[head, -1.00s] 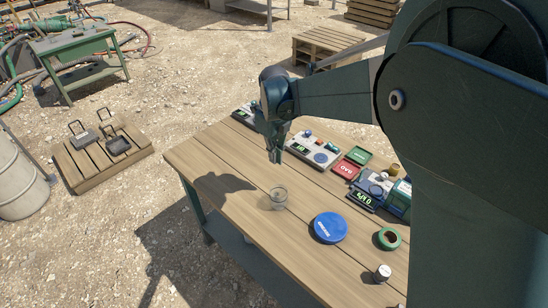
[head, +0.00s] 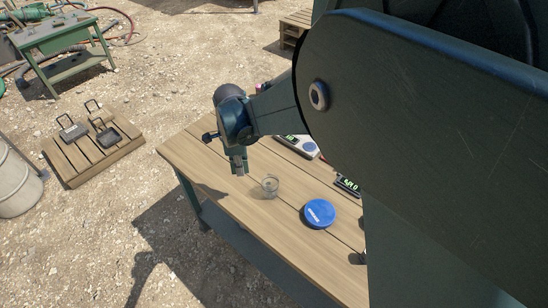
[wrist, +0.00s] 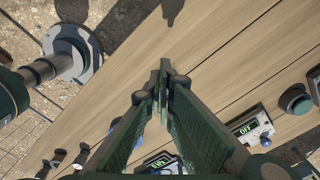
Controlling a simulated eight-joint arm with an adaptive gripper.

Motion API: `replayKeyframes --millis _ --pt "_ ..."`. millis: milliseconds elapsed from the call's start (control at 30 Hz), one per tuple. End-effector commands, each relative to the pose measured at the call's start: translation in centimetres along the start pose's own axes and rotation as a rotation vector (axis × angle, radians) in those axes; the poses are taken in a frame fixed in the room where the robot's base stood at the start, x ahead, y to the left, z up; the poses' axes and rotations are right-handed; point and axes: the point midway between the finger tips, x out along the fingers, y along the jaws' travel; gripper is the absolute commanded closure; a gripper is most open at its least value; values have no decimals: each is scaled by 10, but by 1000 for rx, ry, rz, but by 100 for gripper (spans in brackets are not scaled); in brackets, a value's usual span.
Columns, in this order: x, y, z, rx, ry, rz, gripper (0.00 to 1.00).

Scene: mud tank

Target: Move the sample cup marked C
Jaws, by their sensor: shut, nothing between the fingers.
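A clear, see-through cup (head: 270,186) stands upright on the wooden table (head: 225,205) in the head view. No letter can be read on it, so I cannot tell if it is the cup marked C. My gripper (head: 239,168) is shut and empty, pointing down above the table, to the left of the cup in the picture and apart from it. The wrist view shows the fingers (wrist: 160,75) together with bare planks beyond them. The cup is not clearly seen in the wrist view. My arm hides the table's right part.
A blue round disc (head: 319,213) lies right of the cup. Instruments with lit displays (head: 347,186) stand along the back; one reads OFF in the wrist view (wrist: 248,126). The table's front left is clear. A pallet with handled weights (head: 92,155) is on the ground.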

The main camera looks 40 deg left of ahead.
Motion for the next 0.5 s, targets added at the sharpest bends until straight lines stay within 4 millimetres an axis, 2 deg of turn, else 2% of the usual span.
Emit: replayKeyframes --millis 500 --pt "5 0 0 -2 0 0 100"
